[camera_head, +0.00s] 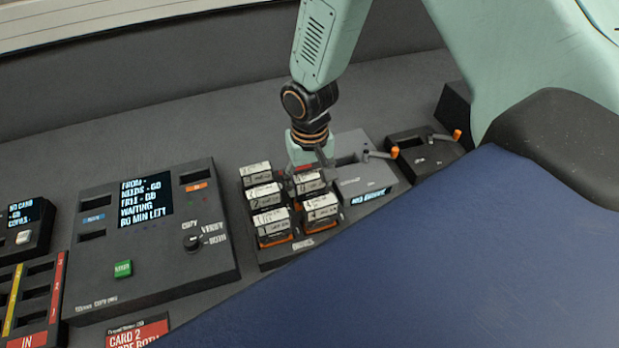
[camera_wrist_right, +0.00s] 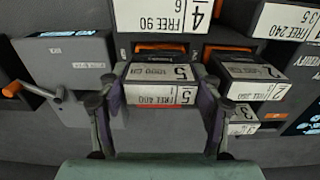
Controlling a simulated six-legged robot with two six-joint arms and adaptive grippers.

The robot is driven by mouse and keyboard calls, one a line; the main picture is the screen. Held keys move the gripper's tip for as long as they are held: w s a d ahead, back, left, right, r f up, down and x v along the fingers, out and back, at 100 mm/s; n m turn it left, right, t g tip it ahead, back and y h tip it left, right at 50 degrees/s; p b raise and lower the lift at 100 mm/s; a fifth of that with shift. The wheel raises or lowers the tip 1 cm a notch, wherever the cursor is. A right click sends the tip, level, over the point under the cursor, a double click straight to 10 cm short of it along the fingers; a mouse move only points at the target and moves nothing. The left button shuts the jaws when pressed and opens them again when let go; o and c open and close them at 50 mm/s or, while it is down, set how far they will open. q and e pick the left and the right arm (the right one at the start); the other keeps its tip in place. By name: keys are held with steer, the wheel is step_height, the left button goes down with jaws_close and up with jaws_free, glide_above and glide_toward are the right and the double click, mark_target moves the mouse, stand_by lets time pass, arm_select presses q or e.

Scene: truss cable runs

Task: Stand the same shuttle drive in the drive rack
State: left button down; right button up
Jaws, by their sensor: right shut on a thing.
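My right gripper (camera_head: 310,163) points down at the back of the drive rack (camera_head: 287,256). In the right wrist view its fingers (camera_wrist_right: 158,95) are shut on a drive labelled 5, 1000 GB, FREE 400 (camera_wrist_right: 158,72). This drive is close beside its neighbours at the rack; I cannot tell whether it is fully seated. Several other drives stand in the rack in two columns, among them one labelled FREE 90 (camera_wrist_right: 165,18) and one labelled 2 (camera_wrist_right: 250,75). The gripper hides part of the rack's back right. My left gripper is not in view.
A console with a lit screen (camera_head: 146,197), a green button and a knob stands left of the rack. Grey units with orange-tipped levers (camera_head: 394,152) stand to the right. A blue surface fills the lower right.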

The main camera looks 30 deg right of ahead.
steer(key=shift+f, duration=0.15)
steer(key=o, duration=1.5)
steer(key=shift+o, duration=0.9)
step_height(320, 180, up, 8)
steer(key=p, duration=0.7)
steer(key=shift+f, duration=0.15)
steer(key=shift+s, duration=0.1)
steer(key=shift+f, duration=0.15)
